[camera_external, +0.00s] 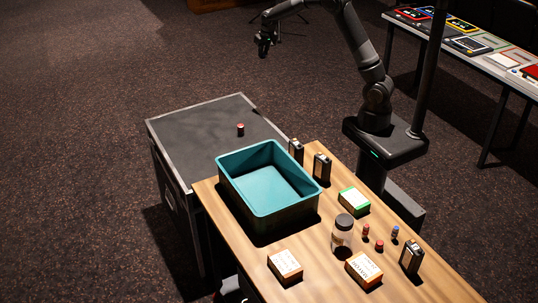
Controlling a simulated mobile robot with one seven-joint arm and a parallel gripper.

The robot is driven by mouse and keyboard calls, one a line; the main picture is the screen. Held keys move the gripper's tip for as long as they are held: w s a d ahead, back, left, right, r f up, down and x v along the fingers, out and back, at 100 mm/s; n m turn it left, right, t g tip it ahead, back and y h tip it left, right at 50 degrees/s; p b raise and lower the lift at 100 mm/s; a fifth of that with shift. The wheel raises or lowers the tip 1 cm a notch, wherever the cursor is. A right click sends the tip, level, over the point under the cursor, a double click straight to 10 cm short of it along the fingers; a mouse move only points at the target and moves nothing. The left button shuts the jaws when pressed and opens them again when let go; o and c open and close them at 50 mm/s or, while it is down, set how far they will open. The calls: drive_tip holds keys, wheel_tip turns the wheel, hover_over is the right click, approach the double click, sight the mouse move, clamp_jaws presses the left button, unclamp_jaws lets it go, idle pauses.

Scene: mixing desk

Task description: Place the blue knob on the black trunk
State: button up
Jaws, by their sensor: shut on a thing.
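The black trunk (195,133) stands at the left of the wooden table, with a flat dark top and pale metal edges. A small reddish knob (240,129) stands on its top, right of the middle. A small blue-topped knob (395,232) stands on the table at the right, near two red ones. My gripper (264,50) is high up at the top of the view, beyond the trunk and the table. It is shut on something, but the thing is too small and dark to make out.
A teal bin (283,214) stands on the table beside the trunk. A jar (342,234), two red knobs (379,245), labelled boxes (285,266) and dark upright packs (411,258) share the table. Most of the trunk top is bare. Another table (480,65) stands at the upper right.

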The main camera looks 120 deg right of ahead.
drive_tip(key=s, duration=0.2)
hover_over(245, 111)
drive_tip(key=a, duration=0.1)
drive_tip(key=f, duration=2.5)
drive_tip(key=shift+s, duration=0.25)
drive_tip(key=shift+f, duration=1.85)
drive_tip(key=shift+f, duration=0.15)
drive_tip(key=o, duration=1)
drive_tip(key=shift+c, duration=0.2)
